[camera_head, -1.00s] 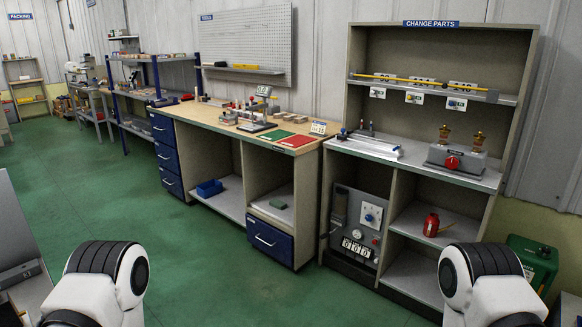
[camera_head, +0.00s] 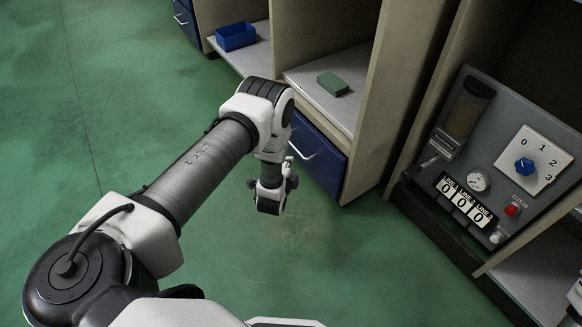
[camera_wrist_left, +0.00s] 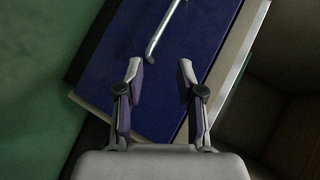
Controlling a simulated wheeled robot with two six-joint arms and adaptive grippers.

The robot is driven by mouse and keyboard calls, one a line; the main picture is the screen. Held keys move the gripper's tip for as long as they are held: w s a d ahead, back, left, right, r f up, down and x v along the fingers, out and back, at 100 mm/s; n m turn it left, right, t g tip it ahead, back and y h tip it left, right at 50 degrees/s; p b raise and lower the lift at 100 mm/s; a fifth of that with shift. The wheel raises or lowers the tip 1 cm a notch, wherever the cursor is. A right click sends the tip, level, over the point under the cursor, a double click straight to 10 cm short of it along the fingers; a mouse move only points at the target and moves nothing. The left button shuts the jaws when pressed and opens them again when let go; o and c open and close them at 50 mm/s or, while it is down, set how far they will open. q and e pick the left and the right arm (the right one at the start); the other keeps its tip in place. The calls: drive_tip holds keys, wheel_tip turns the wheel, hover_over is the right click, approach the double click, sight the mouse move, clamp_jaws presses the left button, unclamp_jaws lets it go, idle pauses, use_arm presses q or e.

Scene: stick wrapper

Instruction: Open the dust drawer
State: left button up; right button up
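The blue drawer (camera_head: 322,165) sits low in the workbench, and its front looks shut. Its pale bar handle (camera_head: 303,152) is partly hidden behind my left arm. In the left wrist view the blue drawer front (camera_wrist_left: 105,55) fills the middle, with the metal handle (camera_wrist_left: 165,30) slanting down towards the fingers. My left gripper (camera_wrist_left: 160,68) is open and empty, its two fingers pointing at the drawer front. The handle's near end lies between the fingertips in the picture; I cannot tell how deep.
A green block (camera_head: 333,84) lies on the shelf above the drawer. A blue bin (camera_head: 236,36) stands on the shelf further left. A grey control panel (camera_head: 500,165) with dial and counter stands at right. The green floor (camera_head: 330,260) before the drawer is clear.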

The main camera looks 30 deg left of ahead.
sight(293, 145)
use_arm(q)
drive_tip(key=w+a+f+m+t+b, duration=0.1)
drive_tip(key=w+a+f+b, duration=0.1)
drive_tip(key=w+b, duration=0.1)
drive_tip(key=w+a+f+m+t+y+b, duration=0.1)
drive_tip(key=w+a+f+b, duration=0.1)
drive_tip(key=w+b, duration=0.2)
drive_tip(key=w+a+f+m+y+b, duration=0.1)
drive_tip(key=w+a+f+b, duration=0.1)
drive_tip(key=w, duration=0.3)
drive_tip(key=shift+w+a+f+t+b, duration=0.25)
drive_tip(key=shift+w+a+t+b, duration=0.15)
drive_tip(key=shift+a+b, duration=0.3)
drive_tip(key=shift+w+r, duration=0.1)
drive_tip(key=shift+w, duration=0.1)
drive_tip(key=shift+r, duration=0.1)
use_arm(e)
wheel_tip(293, 145, down, 14)
drive_tip(key=shift+w+f, duration=0.15)
drive_tip(key=shift+w, duration=0.2)
use_arm(q)
clamp_jaws()
use_arm(e)
drive_tip(key=shift+d, duration=0.1)
